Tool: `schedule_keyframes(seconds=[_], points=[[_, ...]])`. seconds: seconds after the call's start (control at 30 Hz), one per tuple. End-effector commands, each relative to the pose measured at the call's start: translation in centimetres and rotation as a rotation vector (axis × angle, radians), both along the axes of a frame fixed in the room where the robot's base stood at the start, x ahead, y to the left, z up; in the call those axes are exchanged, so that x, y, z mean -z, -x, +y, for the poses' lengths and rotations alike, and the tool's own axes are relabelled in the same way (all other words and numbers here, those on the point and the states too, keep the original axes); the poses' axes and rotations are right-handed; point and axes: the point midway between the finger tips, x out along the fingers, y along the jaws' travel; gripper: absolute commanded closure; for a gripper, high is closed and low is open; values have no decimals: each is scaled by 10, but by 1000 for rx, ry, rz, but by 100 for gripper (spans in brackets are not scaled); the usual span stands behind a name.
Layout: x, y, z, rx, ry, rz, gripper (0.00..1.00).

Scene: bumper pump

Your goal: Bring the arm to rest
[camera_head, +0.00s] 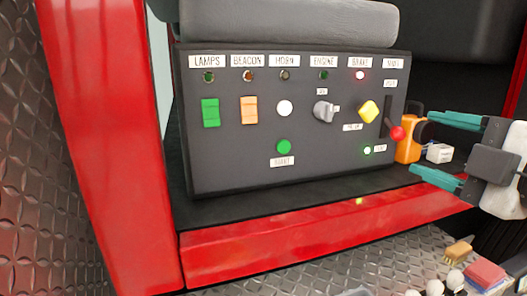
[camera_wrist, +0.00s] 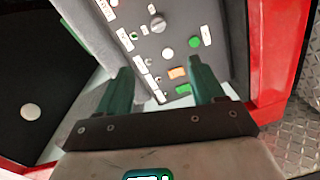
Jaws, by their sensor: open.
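My gripper (camera_head: 432,147) is at the right edge of the head view, its two green fingers spread apart and pointing left. The grey control panel (camera_head: 240,150) fills the middle of the head view, left of my gripper. The fingers are close to the panel's right end, near the lever with the red knob (camera_head: 397,133); I cannot tell whether they touch anything. In the wrist view, my gripper (camera_wrist: 163,88) is open, with the tilted panel (camera_wrist: 170,62) beyond the fingers.
An orange object (camera_head: 407,140) and a small white box (camera_head: 439,153) stand by the fingers. A red sill (camera_head: 300,245) runs below the panel and a red post (camera_head: 105,140) stands left. Small items, including a red block (camera_head: 485,274), lie at bottom right. A grey seat-like pad (camera_head: 290,22) is above.

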Motion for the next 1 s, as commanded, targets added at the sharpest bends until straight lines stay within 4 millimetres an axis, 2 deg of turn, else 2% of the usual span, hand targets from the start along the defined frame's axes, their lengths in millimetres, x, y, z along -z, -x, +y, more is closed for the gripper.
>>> schedule_keyframes(seconds=[0.33, 0.47, 0.57, 0.67, 0.77, 0.87, 0.9, 1.0], points=[[49, -9, -7, 44, -147, 133, 32], [80, -12, -11, 75, -228, 213, 32], [110, -13, -13, 107, -303, 292, 32], [147, -11, -14, 150, -388, 384, 32], [197, -4, -15, 215, -490, 509, 32], [262, 13, -14, 312, -608, 668, 32], [288, 23, -15, 360, -652, 733, 32], [350, 54, -14, 485, -743, 885, 32]])
